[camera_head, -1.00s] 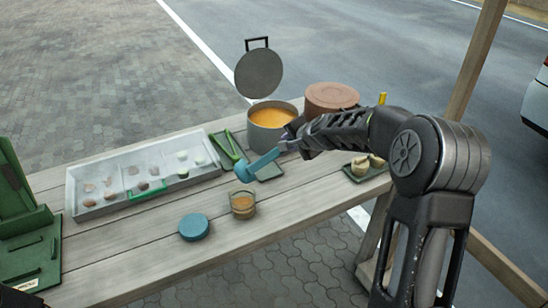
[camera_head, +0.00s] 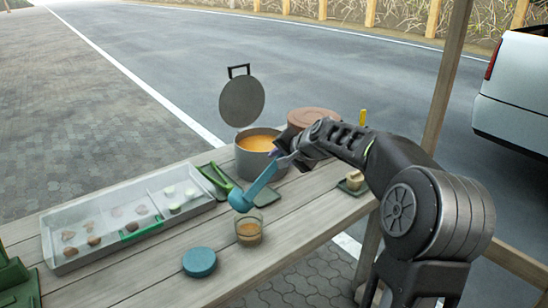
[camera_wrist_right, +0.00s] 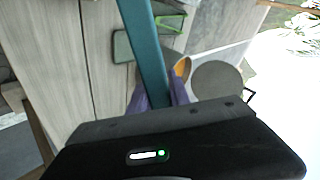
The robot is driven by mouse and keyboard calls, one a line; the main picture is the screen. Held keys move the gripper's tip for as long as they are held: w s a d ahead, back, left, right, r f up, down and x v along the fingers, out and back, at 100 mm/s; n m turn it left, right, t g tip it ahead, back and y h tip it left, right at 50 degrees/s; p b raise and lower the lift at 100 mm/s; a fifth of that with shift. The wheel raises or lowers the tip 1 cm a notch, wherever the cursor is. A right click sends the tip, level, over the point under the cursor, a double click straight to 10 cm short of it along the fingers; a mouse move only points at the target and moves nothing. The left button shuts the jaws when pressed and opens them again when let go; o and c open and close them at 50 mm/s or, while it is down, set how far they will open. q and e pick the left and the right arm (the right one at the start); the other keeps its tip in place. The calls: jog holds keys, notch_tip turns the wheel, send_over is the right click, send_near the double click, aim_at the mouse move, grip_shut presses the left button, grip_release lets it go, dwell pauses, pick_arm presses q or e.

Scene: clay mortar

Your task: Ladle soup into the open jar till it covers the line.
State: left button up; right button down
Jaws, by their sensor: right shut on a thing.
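My right gripper (camera_head: 283,152) is shut on the handle of a blue ladle (camera_head: 262,181). The ladle slants down to the left, and its bowl is just above and slightly left of the open glass jar (camera_head: 249,232). The jar stands upright on the table with brown soup in its lower part; I cannot make out the line. The grey pot (camera_head: 246,166) of orange soup stands behind, its round lid raised (camera_head: 241,101). In the right wrist view the ladle handle (camera_wrist_right: 146,55) runs up from between the purple fingertips (camera_wrist_right: 158,97). My left gripper is not in view.
A blue round lid (camera_head: 199,262) lies in front of the jar. A divided grey tray (camera_head: 72,262) with several small items is at left, with green tongs (camera_head: 218,178) beside it. A brown round pot (camera_head: 312,117) and a small green dish (camera_head: 352,188) are at right.

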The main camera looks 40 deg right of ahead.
jog(key=shift+w+a, duration=0.1)
jog(key=shift+a, duration=0.05)
jog(key=shift+r, duration=0.1)
jog(key=s+a+r+n+t+h+p, duration=0.1)
jog(key=a+n+h+p, duration=0.1)
jog(key=a+p, duration=0.1)
jog(key=a+r+n+t+h+p, duration=0.2)
jog(key=a+h, duration=0.1)
jog(key=a, duration=0.3)
jog(key=s+a+r+n+t+h+p, duration=0.1)
jog(key=a+n+h+p, duration=0.1)
jog(key=a, duration=0.3)
jog(key=shift+s+r+n+p, duration=0.3)
jog(key=shift+s+r+p, duration=0.1)
jog(key=shift+p, duration=0.45)
jog(key=shift+s+a+r+n+t+h+b, duration=0.15)
jog(key=shift+a+n+t+h+b, duration=0.35)
jog(key=shift+a+b, duration=0.5)
jog(key=shift+r, duration=0.1)
